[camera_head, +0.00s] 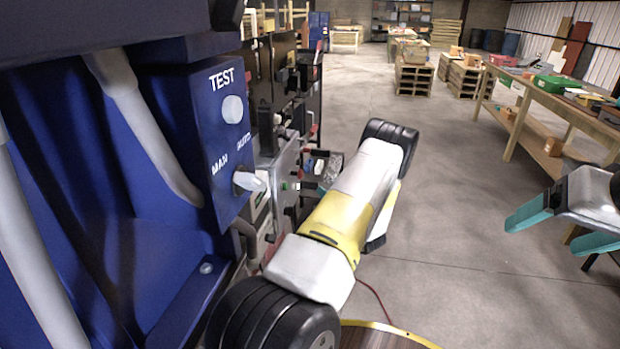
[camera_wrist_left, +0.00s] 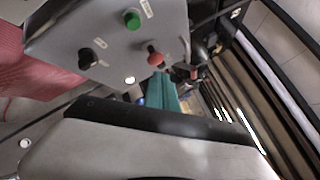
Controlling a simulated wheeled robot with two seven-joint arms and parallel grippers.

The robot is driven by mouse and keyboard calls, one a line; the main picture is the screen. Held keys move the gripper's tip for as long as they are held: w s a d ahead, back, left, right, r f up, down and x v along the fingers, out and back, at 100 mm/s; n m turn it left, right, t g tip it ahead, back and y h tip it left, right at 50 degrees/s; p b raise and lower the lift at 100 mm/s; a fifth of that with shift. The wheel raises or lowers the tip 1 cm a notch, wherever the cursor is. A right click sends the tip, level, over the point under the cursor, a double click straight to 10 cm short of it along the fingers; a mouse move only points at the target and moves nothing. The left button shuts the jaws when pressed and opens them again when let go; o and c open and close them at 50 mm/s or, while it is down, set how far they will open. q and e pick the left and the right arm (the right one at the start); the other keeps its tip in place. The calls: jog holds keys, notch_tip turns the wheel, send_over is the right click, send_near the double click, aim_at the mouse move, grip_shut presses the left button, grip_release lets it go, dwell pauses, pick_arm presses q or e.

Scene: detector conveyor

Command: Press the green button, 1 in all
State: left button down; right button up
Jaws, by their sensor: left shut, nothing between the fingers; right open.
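The green button (camera_wrist_left: 132,19) is a round cap on the face of a grey control box (camera_wrist_left: 78,28), near the top of the left wrist view. A red button (camera_wrist_left: 154,59) and a black knob (camera_wrist_left: 87,57) are on the same face. My left gripper (camera_wrist_left: 160,82) has its teal fingers together and empty, just below the red button in that picture and apart from the green button. I cannot tell whether it touches the box. In the head view, my left arm largely hides this gripper. My right gripper (camera_head: 548,234) is open and empty at the right.
A blue cabinet with a TEST box (camera_head: 213,140) and a MAN/AUTO switch (camera_head: 250,181) stands close on the left. A long workbench (camera_head: 560,110) with boxes runs along the right. Pallets (camera_head: 412,77) stand farther back. The middle floor is clear.

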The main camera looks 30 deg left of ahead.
aim_at(286, 187)
pick_arm(q)
jog(key=shift+a, duration=0.1)
jog(key=s+a, duration=0.2)
jog(key=a, duration=0.6)
jog(key=shift+a, duration=0.2)
jog(key=shift+s+a, duration=0.1)
jog(key=shift+a, duration=0.05)
dwell(1.9)
jog(key=shift+s+a, duration=0.1)
jog(key=shift+a, duration=0.15)
